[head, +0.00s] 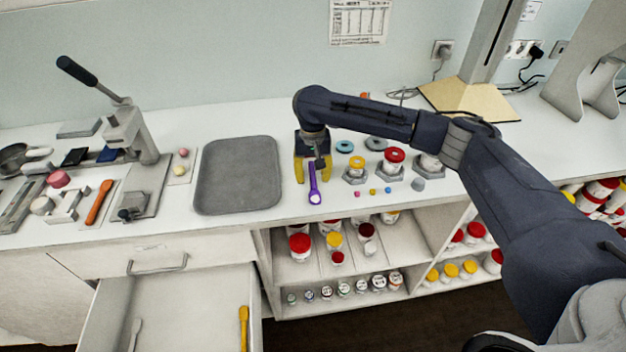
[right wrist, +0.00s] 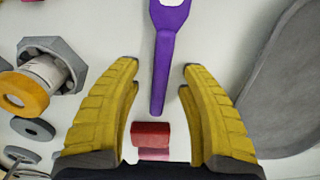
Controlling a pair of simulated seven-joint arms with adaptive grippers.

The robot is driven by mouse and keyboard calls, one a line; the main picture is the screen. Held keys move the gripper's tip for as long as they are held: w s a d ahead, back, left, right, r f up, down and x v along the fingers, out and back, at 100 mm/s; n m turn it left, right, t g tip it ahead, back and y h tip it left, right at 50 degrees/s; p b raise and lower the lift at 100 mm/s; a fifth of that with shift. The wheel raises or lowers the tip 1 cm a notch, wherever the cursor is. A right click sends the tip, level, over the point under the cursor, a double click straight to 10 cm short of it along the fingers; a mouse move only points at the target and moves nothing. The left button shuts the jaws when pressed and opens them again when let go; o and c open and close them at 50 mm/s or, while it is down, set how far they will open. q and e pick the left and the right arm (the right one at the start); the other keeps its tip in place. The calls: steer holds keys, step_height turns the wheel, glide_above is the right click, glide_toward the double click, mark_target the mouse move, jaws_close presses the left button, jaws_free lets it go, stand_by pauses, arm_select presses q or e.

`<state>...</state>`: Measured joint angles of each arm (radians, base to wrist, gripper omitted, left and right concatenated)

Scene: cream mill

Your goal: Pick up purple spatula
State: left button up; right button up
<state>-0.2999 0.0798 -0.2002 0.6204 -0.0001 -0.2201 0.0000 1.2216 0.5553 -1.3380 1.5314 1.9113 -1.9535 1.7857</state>
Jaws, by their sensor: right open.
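The purple spatula (head: 314,184) lies on the white counter, to the right of the grey tray, with its pale-tipped end toward the counter's front edge. In the right wrist view the purple spatula (right wrist: 165,58) points its handle end in between the yellow fingers. My right gripper (head: 312,172) is over the spatula's handle, and its fingers are spread on either side of it. In the right wrist view my right gripper (right wrist: 160,66) is open and nothing is held. My left gripper is not in view.
The grey tray (head: 238,176) is close on the left. Jars in hex holders, such as the red-lidded jar (head: 393,156), stand on the right. A small red block (right wrist: 151,134) lies near the spatula's handle end. An open drawer (head: 178,310) is below the counter.

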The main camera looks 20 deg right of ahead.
steer(key=shift+c, duration=0.2)
jaws_close()
steer(key=shift+r, duration=0.1)
